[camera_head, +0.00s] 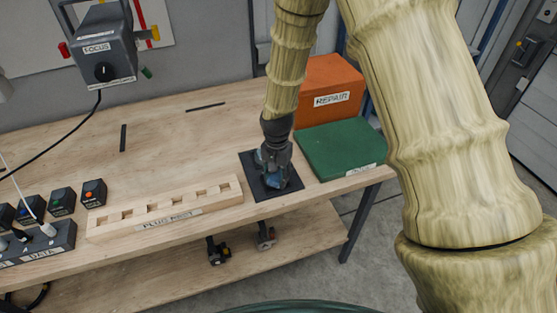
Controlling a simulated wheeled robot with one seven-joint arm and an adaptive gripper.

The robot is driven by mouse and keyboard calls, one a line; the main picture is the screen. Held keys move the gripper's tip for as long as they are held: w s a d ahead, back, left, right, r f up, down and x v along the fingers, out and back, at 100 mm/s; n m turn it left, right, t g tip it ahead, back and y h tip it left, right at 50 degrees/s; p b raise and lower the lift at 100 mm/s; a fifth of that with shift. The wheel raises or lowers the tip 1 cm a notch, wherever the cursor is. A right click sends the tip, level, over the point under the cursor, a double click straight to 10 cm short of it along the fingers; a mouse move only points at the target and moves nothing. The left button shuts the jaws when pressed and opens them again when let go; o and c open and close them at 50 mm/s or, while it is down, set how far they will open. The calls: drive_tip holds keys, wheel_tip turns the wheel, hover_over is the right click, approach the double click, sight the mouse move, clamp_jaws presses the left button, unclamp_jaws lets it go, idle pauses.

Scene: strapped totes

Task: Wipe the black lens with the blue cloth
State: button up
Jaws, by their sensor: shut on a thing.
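A black round lens (104,73) sits on the front of a grey device at the upper left, above the table. My gripper (271,172) points down over a dark square mat (291,182) near the table's front right edge. It is shut on the blue cloth (275,181), of which a small part shows between and below the fingers. The fingers hide the rest of it. I cannot tell whether the cloth still touches the mat. The lens is far to the left of my gripper and higher.
A wooden slotted rack (165,209) lies left of the mat. Small black blocks and a DATA box (38,246) with cables are at far left. The table's middle is mostly clear.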

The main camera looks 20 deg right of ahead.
sight(277, 175)
wheel_tip(277, 175, up, 3)
drive_tip(key=shift+f+p, duration=0.2)
drive_tip(key=shift+p, duration=0.1)
drive_tip(key=shift+r+p, duration=1.9)
drive_tip(key=shift+r, duration=0.8)
